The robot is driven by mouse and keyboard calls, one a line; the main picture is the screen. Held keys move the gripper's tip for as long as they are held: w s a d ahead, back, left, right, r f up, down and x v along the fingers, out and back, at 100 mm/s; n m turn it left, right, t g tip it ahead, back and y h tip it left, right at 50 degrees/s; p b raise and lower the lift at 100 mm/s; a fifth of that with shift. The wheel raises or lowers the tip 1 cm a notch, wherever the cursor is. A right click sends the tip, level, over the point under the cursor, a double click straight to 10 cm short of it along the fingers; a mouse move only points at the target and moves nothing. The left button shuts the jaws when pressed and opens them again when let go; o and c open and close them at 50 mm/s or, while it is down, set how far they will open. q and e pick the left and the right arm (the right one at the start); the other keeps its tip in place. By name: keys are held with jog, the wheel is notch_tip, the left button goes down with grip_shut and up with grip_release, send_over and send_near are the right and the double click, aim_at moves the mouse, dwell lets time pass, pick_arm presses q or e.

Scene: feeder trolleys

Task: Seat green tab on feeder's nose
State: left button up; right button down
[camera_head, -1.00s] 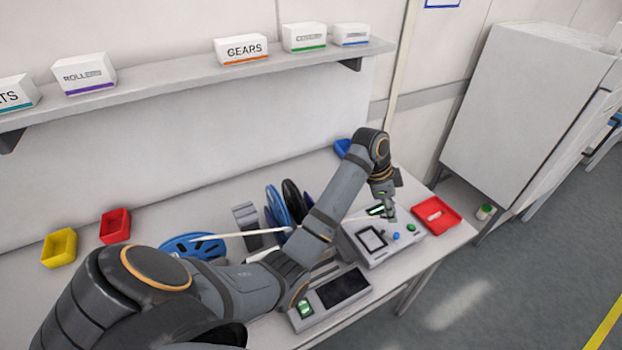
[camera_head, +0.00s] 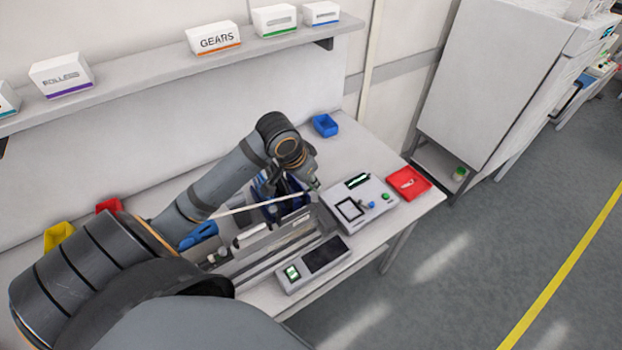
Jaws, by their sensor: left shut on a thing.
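My left gripper (camera_head: 311,185) is shut, with a small green tab (camera_head: 315,185) at its fingertips; the tab shows only as a few pixels. A thin white strip (camera_head: 262,203) runs from the left up to the gripper. The feeder (camera_head: 268,246) looks like a long grey body with rails, lying on the table below and left of the gripper. Which part is its nose I cannot tell. The gripper is above the table, near the feeder's right end and apart from it as far as I can see. My right gripper is not in view.
A grey device with a black-framed window (camera_head: 374,214) stands right of the gripper, beside a red tray (camera_head: 421,182). A scale-like box (camera_head: 312,264) is in front. A blue bin (camera_head: 325,125) stands behind. Dark blue reels are partly hidden by my arm.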

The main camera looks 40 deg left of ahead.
aim_at(308, 191)
pick_arm(q)
jog(key=shift+a+f+b, duration=0.15)
jog(key=shift+f+b, duration=0.55)
jog(key=shift+f, duration=0.1)
notch_tip(308, 191, down, 4)
jog(key=b, duration=0.4)
jog(key=shift+r, duration=0.25)
notch_tip(308, 191, down, 2)
jog(key=shift+f+b, duration=0.1)
jog(key=shift+b, duration=0.5)
jog(key=shift+f, duration=0.1)
jog(key=shift+f, duration=0.55)
jog(key=o, duration=0.9)
